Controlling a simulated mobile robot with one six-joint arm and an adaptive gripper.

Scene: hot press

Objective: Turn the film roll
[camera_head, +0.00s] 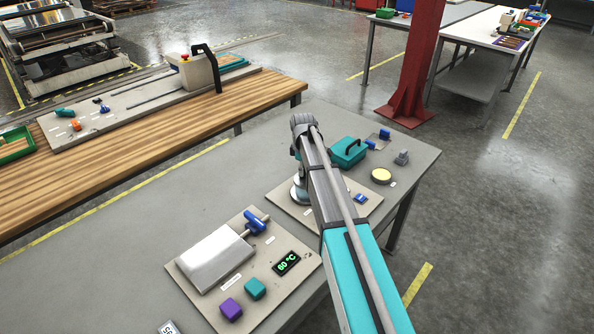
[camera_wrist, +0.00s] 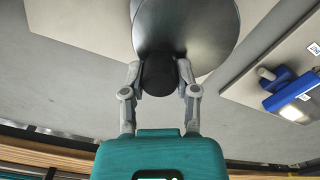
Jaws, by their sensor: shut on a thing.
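My gripper (camera_wrist: 158,72) is shut on a dark cylindrical knob (camera_wrist: 157,80) in the wrist view. Its two grey fingers press on the knob's left and right sides. The knob joins a broad, dark grey metal disc (camera_wrist: 205,35), which I take to be part of the film roll. In the head view a shiny round metal part (camera_head: 298,190) shows just left of my arm, on a light base plate (camera_head: 282,203). My arm hides most of the gripper and the knob there.
A teal box with a black handle (camera_head: 348,151) and a yellow disc (camera_head: 381,176) lie right of my arm. A hot press plate (camera_head: 222,258) with a 60 °C display (camera_head: 286,263) lies at the front left. The grey table (camera_head: 130,235) is clear further left.

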